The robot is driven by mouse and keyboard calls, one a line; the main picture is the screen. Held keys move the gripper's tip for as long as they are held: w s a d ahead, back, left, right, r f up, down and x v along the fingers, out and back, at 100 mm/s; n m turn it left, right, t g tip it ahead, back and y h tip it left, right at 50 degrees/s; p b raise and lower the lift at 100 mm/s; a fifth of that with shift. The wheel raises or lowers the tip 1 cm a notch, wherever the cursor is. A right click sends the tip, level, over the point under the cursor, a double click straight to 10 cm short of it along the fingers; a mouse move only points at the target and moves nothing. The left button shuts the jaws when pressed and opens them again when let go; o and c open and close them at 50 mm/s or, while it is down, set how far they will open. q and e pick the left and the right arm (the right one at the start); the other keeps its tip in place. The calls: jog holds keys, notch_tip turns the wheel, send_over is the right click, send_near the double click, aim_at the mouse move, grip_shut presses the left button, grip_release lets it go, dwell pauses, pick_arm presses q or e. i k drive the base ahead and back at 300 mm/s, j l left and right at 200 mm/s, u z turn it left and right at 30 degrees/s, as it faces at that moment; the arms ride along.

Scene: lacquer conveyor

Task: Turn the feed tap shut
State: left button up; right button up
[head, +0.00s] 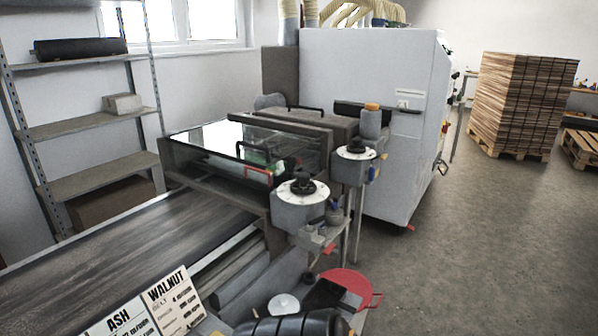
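I cannot tell for sure which part is the feed tap. A small red lever (328,249) shows below that head. Whether any tap is open or shut is too small to tell.
A conveyor belt (110,252) runs at left into a glass-covered machine (222,138). WALNUT (172,300) and ASH (127,322) cards stand in front. A red round lid (346,284) and a white bowl (283,304) lie low centre.

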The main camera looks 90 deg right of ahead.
aim_at(371, 173)
jog(key=z, duration=2.35)
jog(key=i+l+z, duration=0.2)
jog(key=l, duration=0.15)
jog(key=i+l+z, duration=0.2)
jog(key=l, duration=0.15)
jog(key=l+z, duration=0.25)
jog(key=i+l, duration=0.05)
